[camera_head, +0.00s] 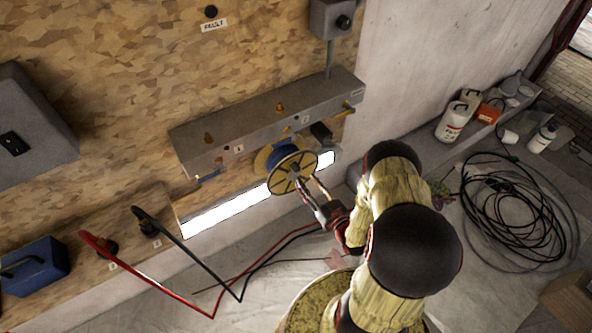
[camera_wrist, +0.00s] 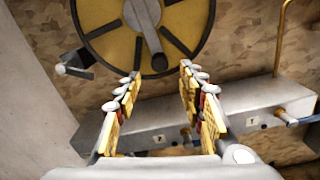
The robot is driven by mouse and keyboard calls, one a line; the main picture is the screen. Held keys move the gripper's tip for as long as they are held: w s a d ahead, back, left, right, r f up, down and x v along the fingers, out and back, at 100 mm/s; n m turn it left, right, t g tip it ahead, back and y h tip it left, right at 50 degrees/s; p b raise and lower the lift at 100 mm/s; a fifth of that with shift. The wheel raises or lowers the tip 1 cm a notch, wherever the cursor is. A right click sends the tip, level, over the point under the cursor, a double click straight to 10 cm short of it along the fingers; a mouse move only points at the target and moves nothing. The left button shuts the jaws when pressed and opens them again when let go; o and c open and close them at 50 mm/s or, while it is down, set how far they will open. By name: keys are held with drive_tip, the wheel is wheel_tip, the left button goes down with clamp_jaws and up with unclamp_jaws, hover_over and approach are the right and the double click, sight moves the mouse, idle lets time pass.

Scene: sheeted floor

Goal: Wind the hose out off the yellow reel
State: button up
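The yellow reel (camera_head: 268,160) with blue hose (camera_head: 281,153) wound on it is mounted at the front of a grey metal ledge on the wall. In the head view my gripper (camera_head: 308,184) is close in front of the reel.
The grey ledge (camera_head: 225,143) carries brass fittings and valves beside the reel. Red and black leads (camera_head: 151,283) hang at lower left, near a blue box (camera_head: 35,266).

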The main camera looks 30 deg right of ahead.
sight(298, 170)
drive_tip(key=w+b, duration=0.1)
drive_tip(key=w, duration=0.6)
drive_tip(key=shift+w+a+b, duration=0.1)
drive_tip(key=shift+w+b, duration=0.25)
drive_tip(key=c, duration=0.3)
clamp_jaws()
idle(0.3)
